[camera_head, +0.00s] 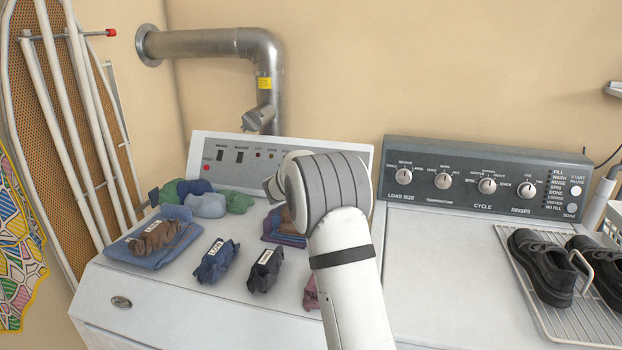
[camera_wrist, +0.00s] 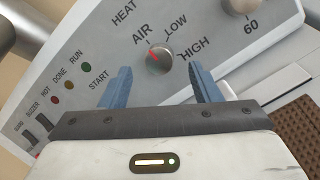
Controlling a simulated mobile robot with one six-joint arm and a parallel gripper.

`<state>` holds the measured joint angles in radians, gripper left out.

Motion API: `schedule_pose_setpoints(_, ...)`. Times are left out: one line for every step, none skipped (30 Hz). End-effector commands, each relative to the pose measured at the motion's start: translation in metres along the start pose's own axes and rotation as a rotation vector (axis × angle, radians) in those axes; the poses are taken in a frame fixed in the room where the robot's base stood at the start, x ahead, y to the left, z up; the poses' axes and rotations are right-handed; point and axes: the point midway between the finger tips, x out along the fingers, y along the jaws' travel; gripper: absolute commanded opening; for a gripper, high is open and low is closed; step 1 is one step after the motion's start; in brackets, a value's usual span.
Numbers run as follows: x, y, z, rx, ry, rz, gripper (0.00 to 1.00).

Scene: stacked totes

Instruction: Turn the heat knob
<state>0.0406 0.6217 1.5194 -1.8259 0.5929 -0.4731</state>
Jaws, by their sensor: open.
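The heat knob (camera_wrist: 159,59) is a small round silver knob with a red pointer mark, on the dryer's light panel (camera_wrist: 120,40) in the wrist view. Labels HEAT, AIR, LOW and HIGH surround it, and the red mark points toward AIR. My gripper (camera_wrist: 158,80) is open, with a blue finger on either side of the knob's position in the picture. Neither finger visibly touches the knob. In the head view, my arm hides the knob, and the dryer's panel (camera_head: 222,143) shows behind the arm. The fingers are not visible there.
Another knob (camera_wrist: 240,5) sits right of the heat knob, near the label 60. Rolled and folded clothes (camera_head: 216,260) lie on the dryer top. A washer panel (camera_head: 455,205) with several knobs stands right, with shoes (camera_head: 541,266) on a wire rack. A metal duct (camera_head: 210,43) rises behind.

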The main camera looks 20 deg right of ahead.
Motion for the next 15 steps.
schedule_pose_setpoints(0.009, 0.0, 0.001, 0.0, 0.0, -0.002, 0.57)
schedule_pose_setpoints(0.013, 0.0, 0.001, 0.0, 0.0, -0.002, 0.57)
schedule_pose_setpoints(0.018, 0.0, 0.001, 0.001, 0.0, -0.002, 0.57)
schedule_pose_setpoints(0.022, 0.0, 0.001, 0.001, 0.0, -0.002, 0.57)
schedule_pose_setpoints(0.025, 0.0, 0.001, 0.001, -0.001, -0.002, 0.57)
schedule_pose_setpoints(0.029, 0.0, 0.001, 0.001, -0.001, -0.002, 0.57)
schedule_pose_setpoints(0.031, -0.001, 0.001, 0.001, 0.0, -0.002, 0.57)
schedule_pose_setpoints(0.033, -0.001, 0.001, 0.001, 0.0, -0.002, 0.57)
schedule_pose_setpoints(0.035, 0.0, 0.001, 0.002, 0.0, -0.001, 0.57)
schedule_pose_setpoints(0.036, 0.0, 0.001, 0.002, -0.001, -0.001, 0.57)
schedule_pose_setpoints(0.037, 0.0, 0.001, 0.002, 0.0, -0.001, 0.57)
schedule_pose_setpoints(0.037, -0.001, 0.001, 0.002, 0.0, -0.001, 0.57)
schedule_pose_setpoints(0.037, -0.001, 0.001, 0.002, 0.0, -0.001, 0.57)
schedule_pose_setpoints(0.038, -0.001, 0.001, 0.002, 0.0, -0.001, 0.57)
schedule_pose_setpoints(0.037, -0.001, 0.001, 0.002, 0.0, -0.001, 0.57)
